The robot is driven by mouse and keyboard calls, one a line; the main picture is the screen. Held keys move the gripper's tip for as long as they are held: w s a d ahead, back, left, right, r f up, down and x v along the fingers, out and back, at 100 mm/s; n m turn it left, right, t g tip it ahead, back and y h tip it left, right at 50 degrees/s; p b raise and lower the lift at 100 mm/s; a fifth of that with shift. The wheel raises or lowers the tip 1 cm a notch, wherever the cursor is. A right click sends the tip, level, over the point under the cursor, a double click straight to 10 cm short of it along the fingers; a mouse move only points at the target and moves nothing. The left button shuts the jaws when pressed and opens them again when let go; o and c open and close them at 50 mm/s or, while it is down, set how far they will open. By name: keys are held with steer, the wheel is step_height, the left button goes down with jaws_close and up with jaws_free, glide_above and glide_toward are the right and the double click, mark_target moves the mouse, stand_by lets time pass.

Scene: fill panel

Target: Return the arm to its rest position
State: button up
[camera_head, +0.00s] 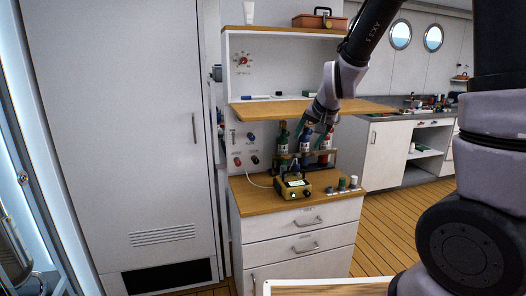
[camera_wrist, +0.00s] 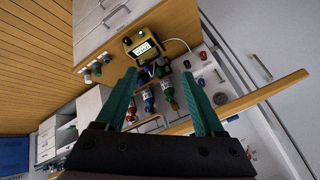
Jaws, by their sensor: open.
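My gripper (camera_head: 312,132) is at the end of my raised arm, in front of the small bottles under the wooden shelf in the head view. In the wrist view my gripper (camera_wrist: 159,74) shows two teal fingers spread wide, with nothing held between them. A green-topped bottle (camera_head: 283,138) stands at the left of the rack. The gripper partly covers the bottles in the head view, and I cannot tell its exact distance from them.
A yellow device (camera_head: 293,188) with a display and a cable sits on the wooden counter (camera_head: 262,197), beside several small caps or knobs. The wooden shelf (camera_head: 262,113) juts out above the bottles, close to my arm. A tall grey cabinet (camera_head: 150,130) stands left. Open floor (camera_head: 395,230) lies right.

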steer(key=s+d+r, duration=0.5)
steer(key=s+r, duration=0.2)
steer(key=s, duration=0.4)
steer(key=s+d+r, duration=0.6)
steer(key=s+r, duration=0.2)
steer(key=s, duration=0.3)
steer(key=shift+s+r, duration=0.2)
